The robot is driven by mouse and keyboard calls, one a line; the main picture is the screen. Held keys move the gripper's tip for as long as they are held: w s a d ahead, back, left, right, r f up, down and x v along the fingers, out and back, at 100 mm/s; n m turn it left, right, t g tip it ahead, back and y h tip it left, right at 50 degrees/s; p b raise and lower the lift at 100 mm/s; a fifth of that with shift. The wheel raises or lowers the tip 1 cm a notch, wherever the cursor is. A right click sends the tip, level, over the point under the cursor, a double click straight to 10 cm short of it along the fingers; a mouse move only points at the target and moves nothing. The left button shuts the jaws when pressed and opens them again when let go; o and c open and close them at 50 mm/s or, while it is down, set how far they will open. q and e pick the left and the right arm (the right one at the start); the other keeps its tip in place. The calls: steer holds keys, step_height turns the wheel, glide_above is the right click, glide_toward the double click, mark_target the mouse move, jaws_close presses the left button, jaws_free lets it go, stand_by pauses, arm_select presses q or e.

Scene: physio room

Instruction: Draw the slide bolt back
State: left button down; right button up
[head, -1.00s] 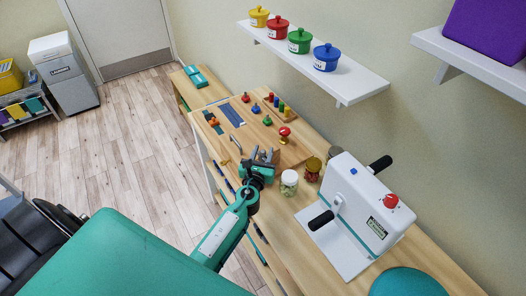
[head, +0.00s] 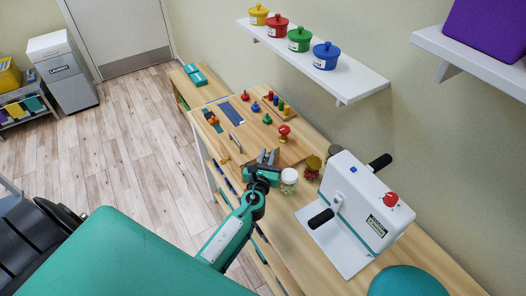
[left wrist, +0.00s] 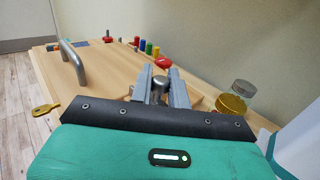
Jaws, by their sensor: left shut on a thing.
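The slide bolt's metal knob (left wrist: 158,88) stands up from the wooden board (left wrist: 105,80) in the left wrist view. My left gripper (left wrist: 160,90) has its two grey fingers on either side of the knob and is shut on it. In the head view the left gripper (head: 267,158) is over the near end of the board, beside the jars. The gripper hides most of the bolt there, so I cannot tell how far it is drawn. My right gripper is not in view.
A metal handle (left wrist: 75,63) and a yellow key-like piece (left wrist: 45,108) are left of the gripper. A white-lidded jar (head: 288,180) and a brown-lidded jar (head: 312,167) stand close on the right. A white lever machine (head: 362,205) stands nearer me. Coloured knobs and pegs occupy the board's far part.

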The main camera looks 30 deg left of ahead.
arm_select(q)
steer(key=shift+d+f, duration=0.1)
steer(key=shift+d, duration=0.1)
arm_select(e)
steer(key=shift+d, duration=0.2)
arm_select(q)
steer(key=c, duration=1.5)
jaws_free()
steer(key=shift+s, duration=0.1)
steer(key=shift+o, duration=0.5)
steer(key=shift+d, duration=0.1)
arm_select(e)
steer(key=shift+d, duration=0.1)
